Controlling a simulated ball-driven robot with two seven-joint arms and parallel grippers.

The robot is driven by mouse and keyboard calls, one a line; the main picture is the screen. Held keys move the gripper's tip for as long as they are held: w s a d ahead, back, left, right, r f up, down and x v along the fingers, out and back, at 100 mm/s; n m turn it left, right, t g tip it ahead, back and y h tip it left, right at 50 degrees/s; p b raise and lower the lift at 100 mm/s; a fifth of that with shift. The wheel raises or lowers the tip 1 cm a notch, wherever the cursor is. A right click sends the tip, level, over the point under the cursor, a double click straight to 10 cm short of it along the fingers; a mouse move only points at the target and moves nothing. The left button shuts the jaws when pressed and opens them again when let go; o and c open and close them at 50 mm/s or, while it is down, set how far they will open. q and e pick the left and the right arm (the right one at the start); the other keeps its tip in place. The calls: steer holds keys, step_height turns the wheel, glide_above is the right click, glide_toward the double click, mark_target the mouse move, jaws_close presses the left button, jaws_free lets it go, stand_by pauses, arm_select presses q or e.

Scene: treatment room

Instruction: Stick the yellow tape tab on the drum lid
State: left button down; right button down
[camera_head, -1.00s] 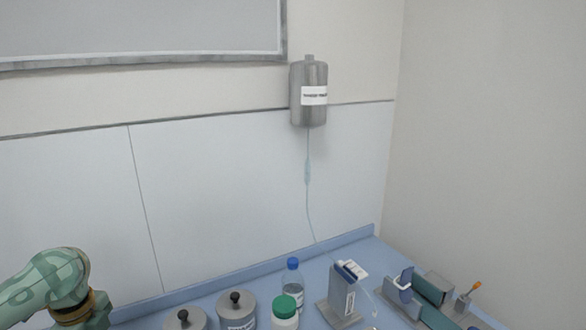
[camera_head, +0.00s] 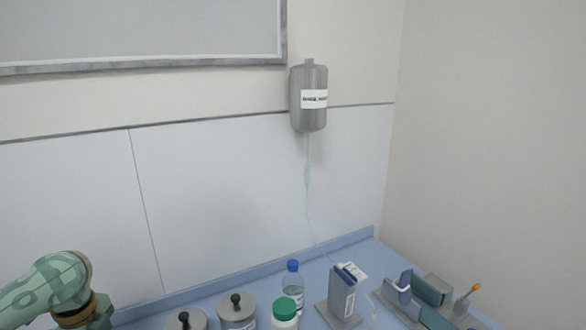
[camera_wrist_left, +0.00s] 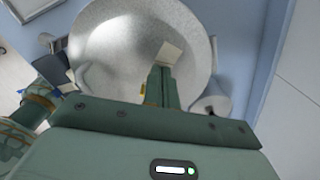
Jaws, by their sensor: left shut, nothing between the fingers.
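In the left wrist view a large, round, speckled grey-white drum lid (camera_wrist_left: 115,50) fills the upper middle. A small pale yellowish tab (camera_wrist_left: 170,52) lies flat against the lid, right at the tips of my left gripper (camera_wrist_left: 165,70). The left fingers are shut together, with nothing visible between them; whether they touch the tab I cannot tell. A green arm part, seemingly of my right arm, and a dark block show at the left edge of this view; any right fingers are not clear. In the head view only my left arm shows, and the lid is not visible.
Along the blue counter (camera_head: 215,296) stand two lidded grey canisters (camera_head: 238,312), a green-capped jar (camera_head: 285,309), a blue-capped bottle (camera_head: 292,278), a grey stand (camera_head: 341,298) and a holder (camera_head: 430,290). A grey container (camera_head: 309,95) hangs on the wall with a thin tube.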

arm_select(q)
steer(key=shift+s+f, duration=0.1)
steer(key=shift+f, duration=0.05)
stand_by(0.8)
steer(key=shift+p, duration=0.3)
step_height(320, 180, up, 4)
steer(key=p, duration=0.6)
steer(key=shift+r, duration=0.25)
step_height(320, 180, up, 3)
steer(key=p, duration=0.4)
steer(key=shift+f, duration=0.1)
steer(key=shift+f, duration=0.1)
